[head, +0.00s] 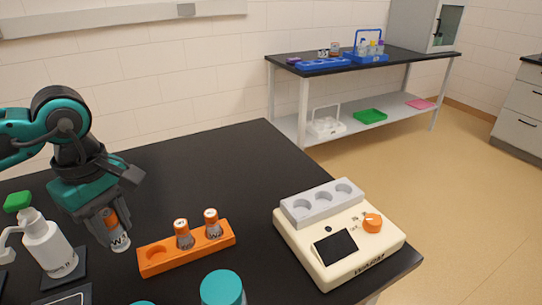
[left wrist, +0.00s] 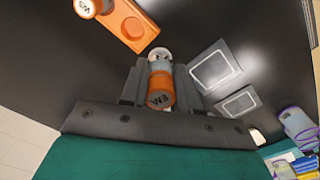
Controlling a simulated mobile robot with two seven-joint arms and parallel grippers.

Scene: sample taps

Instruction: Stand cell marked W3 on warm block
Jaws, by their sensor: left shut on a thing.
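My left gripper (head: 112,217) is at the left, above the table, shut on a cell (head: 119,242) with an orange cap and clear lower part. In the left wrist view its cap reads W3 (left wrist: 160,91), held between the fingers. An orange rack (head: 207,247) lies just right of the gripper. Its left hole is empty and two orange-capped cells (head: 182,232) (head: 212,222) stand in the other holes. The warm block (head: 294,213) is grey with three empty wells, on a cream device (head: 300,250) at the right. My right gripper is not in view.
A white pump bottle (head: 47,245) stands left of the gripper. A teal lid (head: 222,287) rises at the front, between rack and device. The black table (head: 215,170) is clear behind the rack. A far bench (head: 400,66) holds blue racks.

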